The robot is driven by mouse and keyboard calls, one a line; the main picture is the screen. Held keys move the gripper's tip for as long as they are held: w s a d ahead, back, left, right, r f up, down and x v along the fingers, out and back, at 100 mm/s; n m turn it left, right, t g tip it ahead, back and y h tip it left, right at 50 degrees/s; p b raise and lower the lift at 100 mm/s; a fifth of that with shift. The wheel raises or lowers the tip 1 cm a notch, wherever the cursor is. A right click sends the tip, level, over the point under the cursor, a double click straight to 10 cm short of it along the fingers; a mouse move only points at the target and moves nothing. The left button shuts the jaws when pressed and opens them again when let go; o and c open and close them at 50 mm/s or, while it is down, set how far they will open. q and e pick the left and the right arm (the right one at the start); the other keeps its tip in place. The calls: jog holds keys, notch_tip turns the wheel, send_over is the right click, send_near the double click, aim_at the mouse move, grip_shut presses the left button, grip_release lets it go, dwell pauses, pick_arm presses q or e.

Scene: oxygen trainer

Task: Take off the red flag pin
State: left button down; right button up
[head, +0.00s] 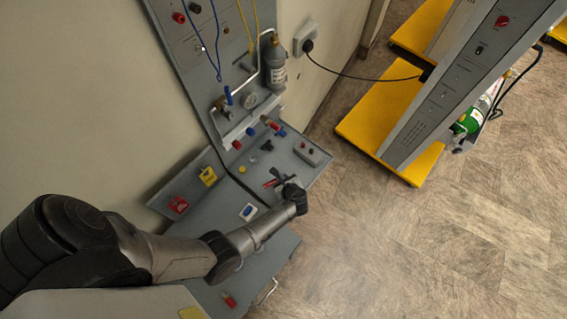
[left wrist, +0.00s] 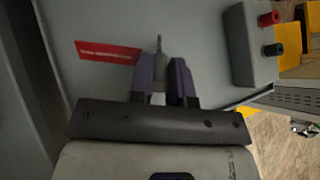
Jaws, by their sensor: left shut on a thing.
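The red flag pin has a flat red flag with small white lettering (left wrist: 108,52), which sticks out to the left of my fingers in the left wrist view. My left gripper (left wrist: 160,80) is shut on the pin's grey stem, whose thin tip shows between and beyond the two fingers. In the head view my left gripper (head: 281,183) is over the grey sloping panel (head: 228,213), with a bit of red beside it. My fingers hide the lower stem, so I cannot tell whether the pin is still seated. My right gripper is not in view.
A grey box with red and black knobs (head: 307,152) is on the panel near my gripper. A yellow block (head: 208,176), a red block (head: 178,204) and a blue-and-white switch (head: 248,211) lie to the left. Yellow-based equipment (head: 365,130) stands at right; floor between is clear.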

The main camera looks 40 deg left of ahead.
pick_arm(q)
jog(key=shift+f+b, duration=0.5)
jog(key=shift+f, duration=0.2)
jog(key=c, duration=1)
grip_release()
jog(key=shift+s+d+r+p, duration=0.1)
jog(key=shift+d+r+p, duration=0.15)
jog(key=shift+r+p, duration=0.2)
jog(key=p+v, duration=0.9)
jog(key=v, duration=0.4)
jog(key=shift+f, duration=0.2)
